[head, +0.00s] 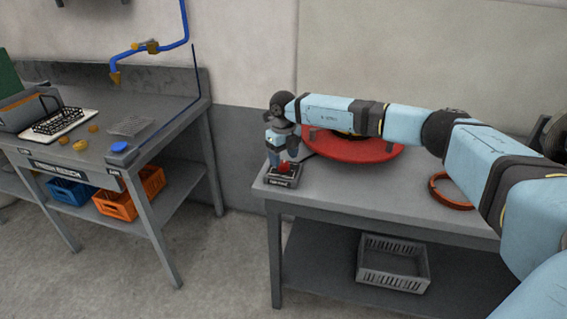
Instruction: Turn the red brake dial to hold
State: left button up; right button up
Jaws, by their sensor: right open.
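The red brake dial (284,168) sits on a small dark box (283,181) with a pale label, at the near left corner of the right-hand grey table (330,197). My right arm reaches across that table from the right. My right gripper (281,161) points down right over the dial and is open. The gripper hides part of the dial, so its pointer and setting cannot be read. Whether the fingers touch the dial cannot be told. My left gripper is not in view.
A red round plate (365,150) lies behind my right arm, partly hidden. An orange ring (440,203) lies on the table to the right. A grey crate (393,283) stands on the lower shelf. A separate bench (95,160) stands left across an open floor gap.

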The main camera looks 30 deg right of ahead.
notch_tip(320, 180, down, 2)
jog(key=shift+f, duration=0.3)
jog(key=c, duration=0.9)
